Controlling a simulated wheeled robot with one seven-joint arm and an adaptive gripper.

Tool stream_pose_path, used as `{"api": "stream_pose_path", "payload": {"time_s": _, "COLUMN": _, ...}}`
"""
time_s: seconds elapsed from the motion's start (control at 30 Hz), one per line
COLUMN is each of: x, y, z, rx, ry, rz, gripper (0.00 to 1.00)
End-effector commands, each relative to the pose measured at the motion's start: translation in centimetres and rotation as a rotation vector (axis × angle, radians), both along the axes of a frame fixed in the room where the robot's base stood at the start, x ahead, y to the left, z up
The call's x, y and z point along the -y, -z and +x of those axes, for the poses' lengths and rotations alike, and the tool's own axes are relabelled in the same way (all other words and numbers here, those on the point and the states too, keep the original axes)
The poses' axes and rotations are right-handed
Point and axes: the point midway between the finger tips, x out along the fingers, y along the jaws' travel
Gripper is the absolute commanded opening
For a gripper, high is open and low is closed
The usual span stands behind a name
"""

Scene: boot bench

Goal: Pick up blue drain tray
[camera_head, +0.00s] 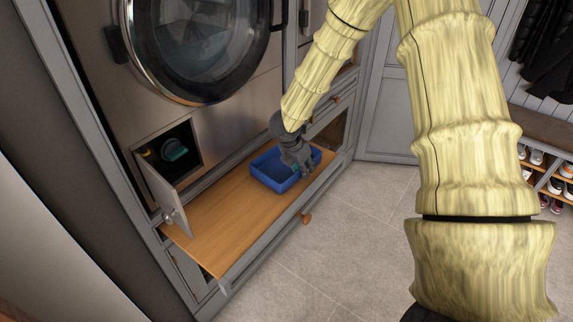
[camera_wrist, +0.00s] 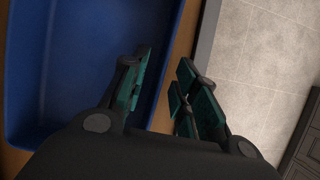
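The blue drain tray (camera_head: 268,172) lies on a pulled-out wooden shelf below the round-doored machine. It is a shallow open rectangular tray, and its inside looks empty. My gripper (camera_head: 304,172) is over the tray's right, front part. In the wrist view the tray (camera_wrist: 75,60) fills the left side. There my gripper (camera_wrist: 165,95) is open, with green-padded fingers apart. One finger appears over the tray's inside and the other outside its near wall, so the wall lies between them. I cannot tell whether either finger touches it.
The wooden shelf (camera_head: 222,215) is bare left of the tray. A small hatch door (camera_head: 163,198) hangs open at the shelf's left end, by a dark recess with a green-blue cap (camera_head: 174,150). Tiled floor (camera_head: 330,240) in front is clear. A shoe rack (camera_head: 550,180) stands far right.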

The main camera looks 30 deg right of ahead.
Motion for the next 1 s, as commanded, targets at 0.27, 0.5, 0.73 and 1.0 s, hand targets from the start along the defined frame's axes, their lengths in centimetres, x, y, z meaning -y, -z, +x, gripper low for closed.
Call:
{"api": "stream_pose_path", "payload": {"time_s": 0.27, "x": 0.32, "y": 0.81, "z": 0.11, "rx": 0.001, "ry": 0.000, "rz": 0.000, "gripper": 0.29}}
{"api": "stream_pose_path", "payload": {"time_s": 0.5, "x": 0.31, "y": 0.81, "z": 0.09, "rx": 0.000, "ry": 0.000, "rz": 0.000, "gripper": 0.00}}
{"api": "stream_pose_path", "payload": {"time_s": 0.73, "x": 0.31, "y": 0.77, "z": 0.10, "rx": 0.001, "ry": 0.000, "rz": 0.000, "gripper": 0.00}}
{"api": "stream_pose_path", "payload": {"time_s": 1.0, "x": 0.30, "y": 0.31, "z": 0.14, "rx": 0.001, "ry": 0.001, "rz": 0.000, "gripper": 0.00}}
